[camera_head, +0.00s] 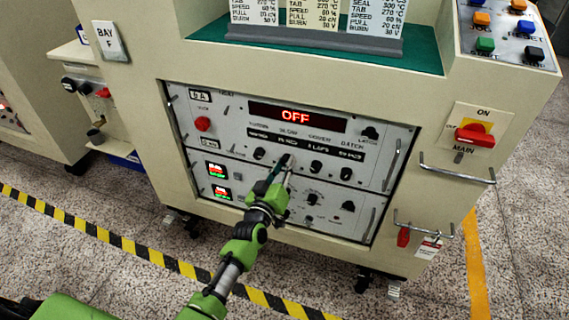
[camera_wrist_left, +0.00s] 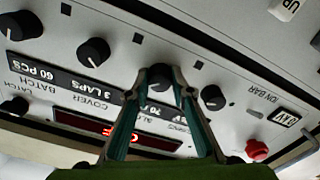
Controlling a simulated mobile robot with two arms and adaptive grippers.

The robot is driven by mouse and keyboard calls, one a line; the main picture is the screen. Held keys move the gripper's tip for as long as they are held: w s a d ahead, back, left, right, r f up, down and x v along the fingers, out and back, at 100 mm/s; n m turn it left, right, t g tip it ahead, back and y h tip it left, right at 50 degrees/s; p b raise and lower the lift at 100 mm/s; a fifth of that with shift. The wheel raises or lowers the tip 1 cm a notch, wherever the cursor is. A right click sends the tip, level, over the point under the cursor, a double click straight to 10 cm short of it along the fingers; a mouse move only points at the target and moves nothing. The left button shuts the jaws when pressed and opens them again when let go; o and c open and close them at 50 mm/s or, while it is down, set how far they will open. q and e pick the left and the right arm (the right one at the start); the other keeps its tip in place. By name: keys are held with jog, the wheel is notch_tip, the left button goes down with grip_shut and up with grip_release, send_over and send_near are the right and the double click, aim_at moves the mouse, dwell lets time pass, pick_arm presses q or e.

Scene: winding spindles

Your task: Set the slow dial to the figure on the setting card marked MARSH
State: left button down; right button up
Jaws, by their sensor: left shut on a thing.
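The slow dial (camera_wrist_left: 159,76) is a black knob on the grey control panel (camera_head: 228,137), second from the left in the upper row in the head view. My left gripper (camera_head: 287,165) is shut on it; in the wrist view its teal-lined fingers (camera_wrist_left: 160,88) sit on either side of the knob. The slow window shows "70", its rest hidden by a finger. Three setting cards stand on a grey stand (camera_head: 320,40) above: left card (camera_head: 254,12), middle card (camera_head: 313,15), right card (camera_head: 376,17). Their tops are cut off, so no MARSH name shows. My right gripper is out of view.
Neighbouring black knobs (camera_wrist_left: 93,51) flank the dial closely. The red display (camera_head: 296,116) reads OFF. A red main switch (camera_head: 475,134), panel handles (camera_head: 457,174) and coloured buttons (camera_head: 485,45) lie to the right. A red button (camera_head: 202,124) is at the panel's left.

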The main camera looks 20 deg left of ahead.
pick_arm(q)
jog(key=shift+n, duration=0.6)
jog(key=c, duration=1.8)
grip_release()
jog(key=shift+s, duration=0.1)
jog(key=s, duration=1.2)
jog(key=shift+a, duration=0.2)
